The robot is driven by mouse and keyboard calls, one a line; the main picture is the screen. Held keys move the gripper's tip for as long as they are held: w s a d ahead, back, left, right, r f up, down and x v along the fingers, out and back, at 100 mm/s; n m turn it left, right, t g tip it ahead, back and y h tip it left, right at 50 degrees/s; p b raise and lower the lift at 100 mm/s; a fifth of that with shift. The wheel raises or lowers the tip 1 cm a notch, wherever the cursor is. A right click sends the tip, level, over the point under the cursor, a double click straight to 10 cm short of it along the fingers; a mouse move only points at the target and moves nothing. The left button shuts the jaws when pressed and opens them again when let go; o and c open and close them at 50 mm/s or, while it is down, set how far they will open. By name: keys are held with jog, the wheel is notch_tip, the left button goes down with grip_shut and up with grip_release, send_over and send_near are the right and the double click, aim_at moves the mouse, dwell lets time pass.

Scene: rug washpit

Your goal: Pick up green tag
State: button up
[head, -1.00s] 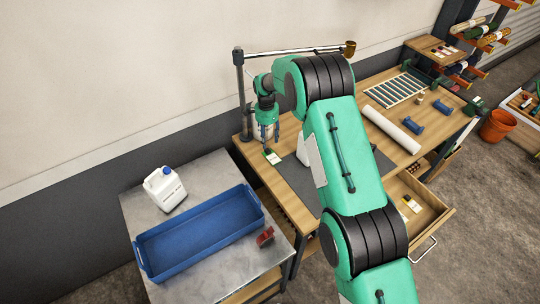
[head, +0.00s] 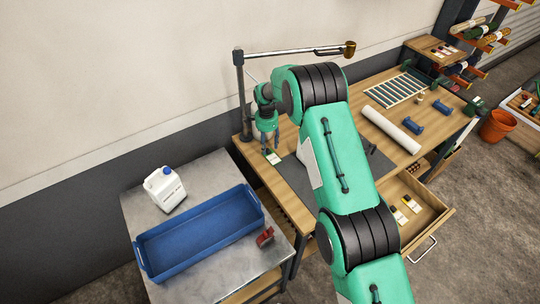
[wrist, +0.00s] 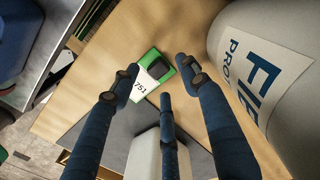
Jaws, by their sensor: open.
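The green tag (head: 273,158) lies flat on the wooden bench top near its left end, beside the dark mat. In the wrist view the green tag (wrist: 158,62) has a white label reading 751 and a dark patch. My gripper (head: 270,149) points down just above the tag.
A large white labelled container (wrist: 270,70) stands close to the right finger in the wrist view. An open drawer (head: 437,213) holds other tags. A post with a horizontal arm (head: 242,95) rises at the bench's back left. A blue tray (head: 140,254) is on the metal table.

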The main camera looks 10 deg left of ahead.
jog(key=shift+f, duration=1.1)
jog(key=c, duration=0.9)
